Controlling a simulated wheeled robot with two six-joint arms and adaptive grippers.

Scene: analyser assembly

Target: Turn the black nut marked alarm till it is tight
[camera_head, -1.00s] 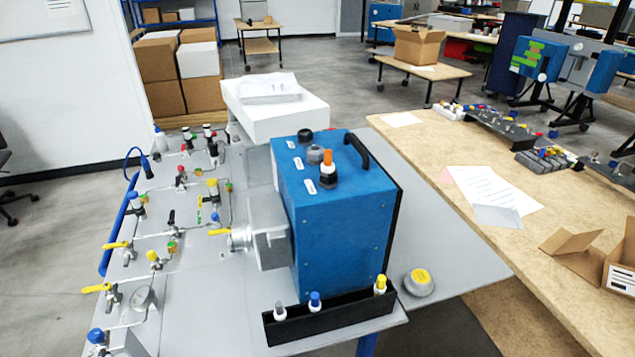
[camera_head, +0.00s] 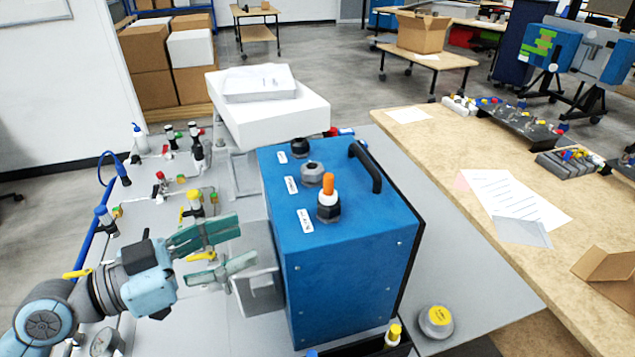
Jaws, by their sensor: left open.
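The blue analyser box (camera_head: 345,265) stands in the middle with three fittings on its top. The front one is a black nut (camera_head: 328,213) with an orange-tipped white plug (camera_head: 328,190) upright in it. A grey nut (camera_head: 312,174) sits in the middle and a black nut (camera_head: 299,147) at the back. White labels lie beside them; their print is too small to read, so I cannot tell which black nut is marked alarm. My left gripper (camera_head: 245,241) is open and empty, left of the box and apart from the nuts. My right gripper is not in view.
A black handle (camera_head: 365,168) rises from the box top beside the nuts. A grey bracket (camera_head: 258,292) sticks out on the box's left, near my left gripper. Valves and tubing cover the panel at left. A white block (camera_head: 268,115) stands behind.

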